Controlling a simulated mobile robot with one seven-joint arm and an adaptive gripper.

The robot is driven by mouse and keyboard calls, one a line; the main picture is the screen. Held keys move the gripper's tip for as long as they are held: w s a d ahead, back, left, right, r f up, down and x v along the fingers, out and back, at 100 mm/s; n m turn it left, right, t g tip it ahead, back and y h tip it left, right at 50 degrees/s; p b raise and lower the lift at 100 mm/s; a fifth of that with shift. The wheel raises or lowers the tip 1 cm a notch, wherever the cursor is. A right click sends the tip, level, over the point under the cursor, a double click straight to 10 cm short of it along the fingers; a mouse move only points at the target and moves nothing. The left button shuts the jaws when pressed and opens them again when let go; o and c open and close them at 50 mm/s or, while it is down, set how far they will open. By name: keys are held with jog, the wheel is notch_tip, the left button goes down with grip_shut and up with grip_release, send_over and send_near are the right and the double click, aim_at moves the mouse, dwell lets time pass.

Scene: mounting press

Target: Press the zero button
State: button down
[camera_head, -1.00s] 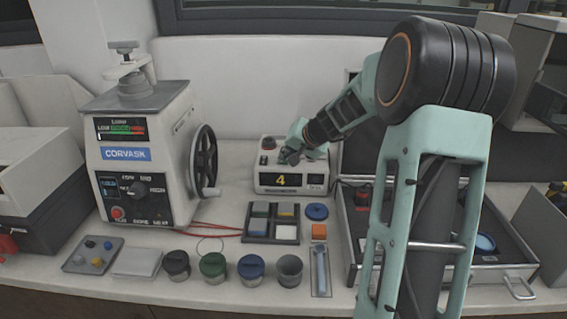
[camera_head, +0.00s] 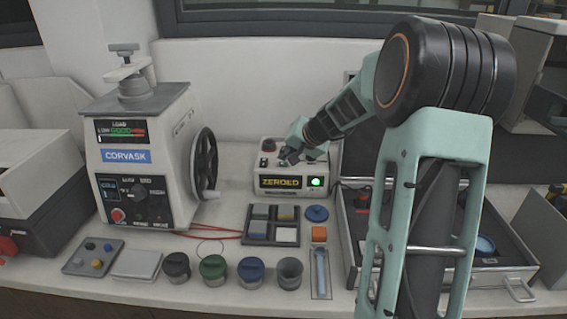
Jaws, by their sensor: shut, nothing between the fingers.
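A small white device (camera_head: 258,181) stands against the back wall, right of the press. Its dark display (camera_head: 281,182) reads "ZEROED" in yellow. A green light (camera_head: 315,182) glows at the right of its front. My gripper (camera_head: 287,160) is shut and empty, reaching down from the right onto the top of this device. The fingertips are at or just above its top surface; contact cannot be told. The zero button itself is not distinguishable, perhaps hidden under the fingers.
The Corvask press (camera_head: 125,175) with its black handwheel (camera_head: 204,163) stands left of the device. An open case (camera_head: 350,272) lies right, partly behind my arm.

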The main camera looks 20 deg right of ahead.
aim_at(285, 165)
jog(key=shift+r, duration=0.3)
jog(key=shift+r+p, duration=1.55)
jog(key=shift+r, duration=0.9)
jog(key=shift+a+f, duration=0.1)
